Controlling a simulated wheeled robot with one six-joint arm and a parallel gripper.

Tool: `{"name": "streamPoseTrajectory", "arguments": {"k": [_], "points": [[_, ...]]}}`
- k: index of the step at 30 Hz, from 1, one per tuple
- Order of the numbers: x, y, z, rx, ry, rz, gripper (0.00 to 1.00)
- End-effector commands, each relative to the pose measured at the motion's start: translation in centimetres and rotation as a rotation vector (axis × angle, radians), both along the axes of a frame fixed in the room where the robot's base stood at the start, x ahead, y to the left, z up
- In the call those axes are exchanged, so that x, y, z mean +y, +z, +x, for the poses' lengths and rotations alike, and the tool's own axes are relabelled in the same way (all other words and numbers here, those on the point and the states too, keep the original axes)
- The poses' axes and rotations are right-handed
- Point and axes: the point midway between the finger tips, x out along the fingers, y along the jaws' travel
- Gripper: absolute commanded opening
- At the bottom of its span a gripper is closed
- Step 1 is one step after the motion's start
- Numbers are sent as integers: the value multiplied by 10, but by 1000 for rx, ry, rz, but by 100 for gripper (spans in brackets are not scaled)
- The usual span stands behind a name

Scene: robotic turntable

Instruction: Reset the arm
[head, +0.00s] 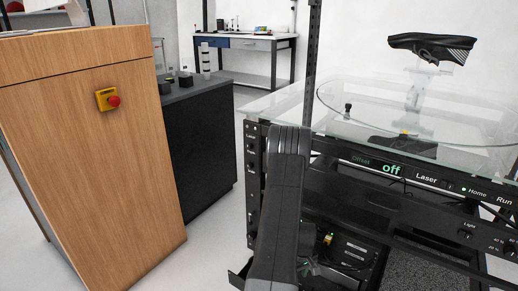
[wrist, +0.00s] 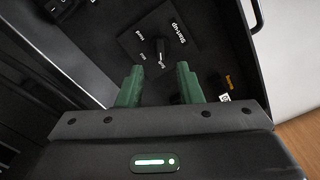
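In the wrist view my gripper (wrist: 159,82) has two green fingers set apart, with nothing between them. Beyond the fingertips is a dark panel (wrist: 200,60) labelled "Start-up", with a small black knob or switch (wrist: 161,50) on it. The fingers look apart from the knob, but the exact distance is hard to tell. In the head view my dark arm reaches down in front of the black turntable rack (head: 257,190), and my gripper is mostly hidden low beside the rack's lower shelf.
The rack carries a glass top (head: 275,103) with a round glass turntable (head: 375,100) and a dark shoe-like object (head: 432,47) on a stand. Its front panel display (head: 391,169) reads "off". A wooden cabinet (head: 90,170) with a red emergency button (head: 113,101) stands left.

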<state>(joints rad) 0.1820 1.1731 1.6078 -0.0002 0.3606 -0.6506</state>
Motion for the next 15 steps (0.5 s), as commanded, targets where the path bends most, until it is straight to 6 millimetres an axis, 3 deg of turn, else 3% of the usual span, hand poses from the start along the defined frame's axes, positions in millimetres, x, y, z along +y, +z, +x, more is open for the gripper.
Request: {"name": "streamPoseTrajectory", "arguments": {"k": [1, 12, 15], "points": [[0, -15, -1, 3, 0, 1, 33], [0, -90, -1, 3, -1, 1, 33], [0, -80, 0, 0, -86, 0, 33]]}}
